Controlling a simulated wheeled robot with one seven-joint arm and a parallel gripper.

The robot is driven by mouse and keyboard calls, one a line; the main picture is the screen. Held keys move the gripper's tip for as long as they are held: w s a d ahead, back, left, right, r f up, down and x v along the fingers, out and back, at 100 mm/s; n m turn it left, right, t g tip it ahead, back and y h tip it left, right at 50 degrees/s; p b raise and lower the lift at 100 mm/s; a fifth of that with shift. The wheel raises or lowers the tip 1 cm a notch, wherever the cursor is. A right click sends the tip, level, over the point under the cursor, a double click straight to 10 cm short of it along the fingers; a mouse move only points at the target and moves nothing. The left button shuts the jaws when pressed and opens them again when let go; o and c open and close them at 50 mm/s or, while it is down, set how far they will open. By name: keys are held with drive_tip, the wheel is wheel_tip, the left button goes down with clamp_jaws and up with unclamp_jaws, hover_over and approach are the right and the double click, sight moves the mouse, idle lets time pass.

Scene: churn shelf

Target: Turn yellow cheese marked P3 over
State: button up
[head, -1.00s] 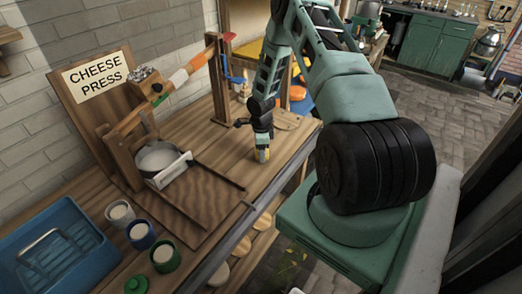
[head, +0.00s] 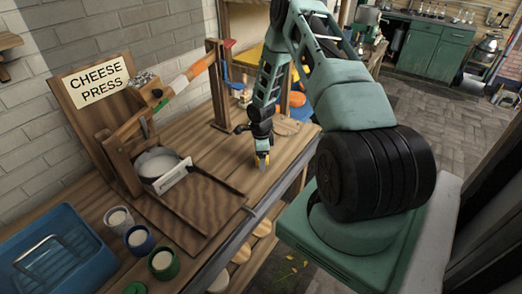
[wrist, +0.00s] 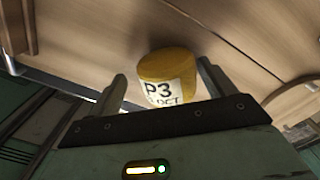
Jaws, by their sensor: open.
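The yellow cheese (wrist: 167,66) is a small rounded block with a white label reading P3 and a partly cut-off second line. In the wrist view it sits between the two fingers of my gripper (wrist: 161,72), which are open with a gap visible on its left side and a narrower one on its right. In the head view my gripper (head: 262,158) points down at the wooden bench top, with only a bit of yellow showing at its tips. The cheese's far side is hidden.
Left of my gripper stand a wooden cheese press (head: 122,165) and a brown board (head: 205,205). Several small pots, a green one (head: 164,264) among them, and a blue tray (head: 60,250) are nearer. The bench's front edge (head: 250,217) is close on the right.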

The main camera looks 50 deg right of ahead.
wheel_tip(320, 180, up, 17)
drive_tip(key=b, duration=0.4)
drive_tip(key=shift+r, duration=0.15)
drive_tip(key=s+a+r+n+b, duration=0.1)
drive_tip(key=a+r+n, duration=0.2)
drive_tip(key=a+n, duration=0.85)
drive_tip(key=s+a+r+n+b, duration=0.1)
drive_tip(key=s+a+r+n, duration=0.3)
drive_tip(key=a, duration=1.4)
drive_tip(key=s+a+r+n+b, duration=0.1)
drive_tip(key=s+a+n, duration=1.3)
drive_tip(key=s+n, duration=0.4)
drive_tip(key=shift+a+n+y+b, duration=0.3)
drive_tip(key=shift+n+b, duration=0.1)
drive_tip(key=shift+n, duration=0.35)
drive_tip(key=shift+w, duration=0.1)
